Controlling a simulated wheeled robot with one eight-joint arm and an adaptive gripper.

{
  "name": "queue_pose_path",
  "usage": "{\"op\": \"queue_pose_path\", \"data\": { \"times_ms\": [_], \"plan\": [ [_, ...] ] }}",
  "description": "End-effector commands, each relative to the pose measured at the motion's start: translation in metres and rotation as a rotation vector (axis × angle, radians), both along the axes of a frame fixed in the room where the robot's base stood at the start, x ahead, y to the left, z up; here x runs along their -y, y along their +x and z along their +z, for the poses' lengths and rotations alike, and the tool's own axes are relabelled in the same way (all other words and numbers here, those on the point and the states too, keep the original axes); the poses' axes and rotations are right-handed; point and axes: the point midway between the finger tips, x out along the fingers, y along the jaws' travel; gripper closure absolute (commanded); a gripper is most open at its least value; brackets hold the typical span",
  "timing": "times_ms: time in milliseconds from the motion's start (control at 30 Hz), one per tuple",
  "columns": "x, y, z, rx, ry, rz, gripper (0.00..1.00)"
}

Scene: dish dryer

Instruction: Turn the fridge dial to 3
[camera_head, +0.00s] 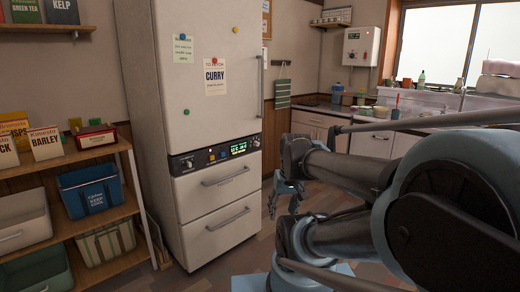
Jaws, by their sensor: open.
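The fridge (205,60) is a tall cream unit with a large upper door and two drawers below. A dark control panel (215,153) runs across it between the door and the upper drawer. A round dial (189,163) sits at the panel's left end, and another small knob (256,142) at its right end. A lit green display (239,148) lies between them. The numbers and pointer settings are too small to read. My gripper (283,209) is open and empty, pointing down to the right of the fridge's lower drawers, apart from and lower than the panel.
A wooden shelf (75,160) with boxes and bins stands left of the fridge. A kitchen counter (330,110) with a sink runs along the back right. My arm fills the right foreground. Some wooden floor (215,277) is clear in front of the fridge.

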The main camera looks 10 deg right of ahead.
Motion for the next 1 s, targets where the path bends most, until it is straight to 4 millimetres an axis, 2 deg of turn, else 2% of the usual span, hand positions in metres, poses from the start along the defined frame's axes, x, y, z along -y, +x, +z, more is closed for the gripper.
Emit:
{"op": "queue_pose_path", "data": {
  "times_ms": [200,500,800,1000],
  "plan": [
    [-0.022,0.055,0.026,0.046,0.124,0.029,0.52],
    [-0.043,0.138,0.053,0.135,0.287,0.064,0.52],
    [-0.048,0.228,0.071,0.246,0.439,0.084,0.52],
    [-0.044,0.288,0.077,0.333,0.530,0.090,0.52]
  ]
}}
